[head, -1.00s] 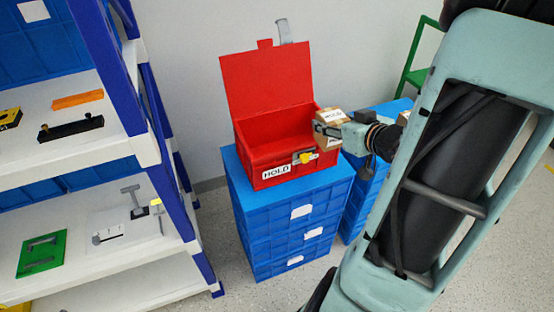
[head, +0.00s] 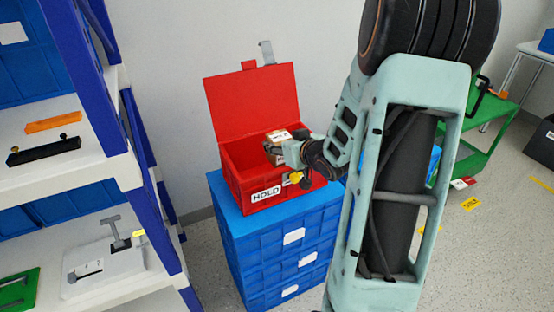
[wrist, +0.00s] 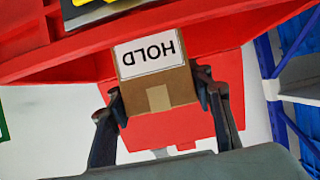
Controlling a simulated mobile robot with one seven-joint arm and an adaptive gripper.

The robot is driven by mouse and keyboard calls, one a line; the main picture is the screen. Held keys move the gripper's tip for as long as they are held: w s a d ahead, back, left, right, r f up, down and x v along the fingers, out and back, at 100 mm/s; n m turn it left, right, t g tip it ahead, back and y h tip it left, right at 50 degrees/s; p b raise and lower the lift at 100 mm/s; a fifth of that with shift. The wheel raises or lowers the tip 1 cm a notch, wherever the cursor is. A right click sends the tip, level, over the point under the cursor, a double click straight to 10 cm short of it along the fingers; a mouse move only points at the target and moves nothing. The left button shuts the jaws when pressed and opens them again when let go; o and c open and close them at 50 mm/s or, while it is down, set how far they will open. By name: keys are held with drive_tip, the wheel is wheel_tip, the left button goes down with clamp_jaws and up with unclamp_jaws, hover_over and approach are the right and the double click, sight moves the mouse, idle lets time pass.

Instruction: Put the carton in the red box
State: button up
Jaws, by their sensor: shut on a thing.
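The carton (wrist: 158,88) is a small brown box with a white HOLD label, seen close in the wrist view between the two fingers. My gripper (wrist: 160,103) is shut on it. In the head view the carton (head: 291,149) shows at the tip of my gripper (head: 280,150), over the opening of the red box (head: 232,176). The red box has its lid (head: 255,103) raised at the back and a HOLD label on its front. My gripper and wrist hide part of the opening, and I cannot tell the carton's exact height above the box floor.
The red box stands on stacked blue crates (head: 247,250). A white shelf with blue posts (head: 140,190) stands at the left with tools on it. A green cart (head: 488,130) is at the right. A yellow latch (head: 296,177) sits on the box front.

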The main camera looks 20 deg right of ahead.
drive_tip(key=shift+w+a+f, duration=0.1)
drive_tip(key=shift+w+f, duration=0.3)
drive_tip(key=f, duration=0.1)
drive_tip(key=f+b, duration=0.1)
drive_tip(key=f, duration=0.2)
drive_tip(key=shift+w+a+b, duration=0.1)
drive_tip(key=shift+w+b, duration=0.2)
drive_tip(key=shift+b, duration=0.1)
drive_tip(key=shift+r, duration=0.15)
drive_tip(key=shift+f+b, duration=0.5)
drive_tip(key=shift+f, duration=0.1)
drive_tip(key=o, duration=1.3)
drive_tip(key=shift+s+f, duration=0.1)
drive_tip(key=shift+o, duration=0.2)
